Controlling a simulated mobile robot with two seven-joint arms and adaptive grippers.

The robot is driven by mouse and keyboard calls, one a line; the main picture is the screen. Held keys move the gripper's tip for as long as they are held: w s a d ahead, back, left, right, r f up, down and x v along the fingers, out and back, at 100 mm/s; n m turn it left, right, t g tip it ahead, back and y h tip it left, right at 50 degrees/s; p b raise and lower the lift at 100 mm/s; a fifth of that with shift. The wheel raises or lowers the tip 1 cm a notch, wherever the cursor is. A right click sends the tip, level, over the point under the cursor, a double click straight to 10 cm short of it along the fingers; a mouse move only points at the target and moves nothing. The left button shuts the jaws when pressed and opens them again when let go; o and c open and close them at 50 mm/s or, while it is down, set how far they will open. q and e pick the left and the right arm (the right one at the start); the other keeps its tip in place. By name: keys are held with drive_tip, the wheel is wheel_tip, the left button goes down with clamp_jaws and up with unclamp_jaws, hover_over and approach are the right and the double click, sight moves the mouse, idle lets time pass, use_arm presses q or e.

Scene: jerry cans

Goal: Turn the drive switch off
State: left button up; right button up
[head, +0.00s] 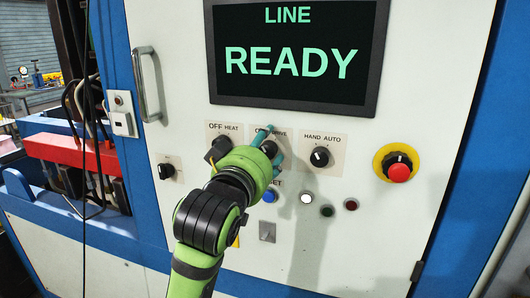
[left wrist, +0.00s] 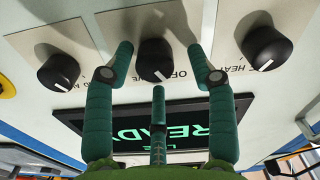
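The drive switch is a black round knob (left wrist: 154,60) on a beige label plate on the panel. In the left wrist view, which shows the panel upside down, its white mark points down and slightly right, near partly hidden "OFF" lettering. My left gripper (left wrist: 160,62) is open, with one teal finger on each side of the knob and small gaps visible. A third finger lies below the knob in that view. In the head view my left gripper (head: 269,145) covers most of the drive switch and its label. My right gripper is not in view.
The heat knob (head: 218,150) is close on the left and the hand/auto knob (head: 320,157) on the right. A screen (head: 291,55) reading "LINE READY" is above. A red emergency button (head: 398,171) is farther right. A blue button (head: 269,196) sits below the gripper.

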use_arm(q)
drive_tip(key=shift+s+f, duration=0.1)
drive_tip(key=shift+f, duration=0.1)
drive_tip(key=shift+s, duration=0.25)
drive_tip(key=v, duration=1.1)
drive_tip(key=shift+a+r, duration=0.15)
drive_tip(key=shift+r, duration=0.05)
drive_tip(key=shift+s, duration=0.1)
